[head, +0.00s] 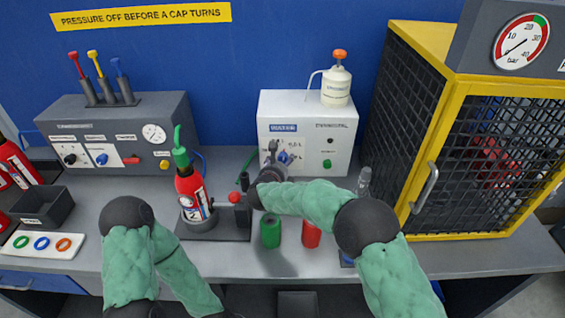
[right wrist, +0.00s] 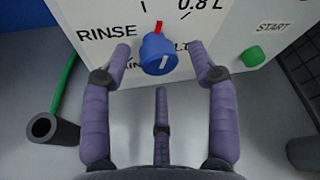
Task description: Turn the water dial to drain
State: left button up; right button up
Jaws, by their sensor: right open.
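The water dial (right wrist: 158,58) is a round blue knob on the white water unit's front panel (head: 308,119). In the right wrist view a red pointer stands at its upper edge, pointing up between "RINSE" and "0.8 L". A white line on its face runs downward. The label below ends in "AIN"; a finger hides its start. My right gripper (right wrist: 159,49) is open, with one fingertip on each side of the dial and a gap to both. In the head view my right gripper (head: 273,160) is at the panel and partly covers it. My left gripper is not visible.
A green START button (right wrist: 252,56) sits right of the dial. A fire extinguisher (head: 191,194) stands on a stand left of my right arm. Green (head: 270,231) and red (head: 312,234) cylinders stand below my forearm. A yellow-framed mesh cage (head: 480,150) bounds the right.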

jog(key=v, duration=1.1)
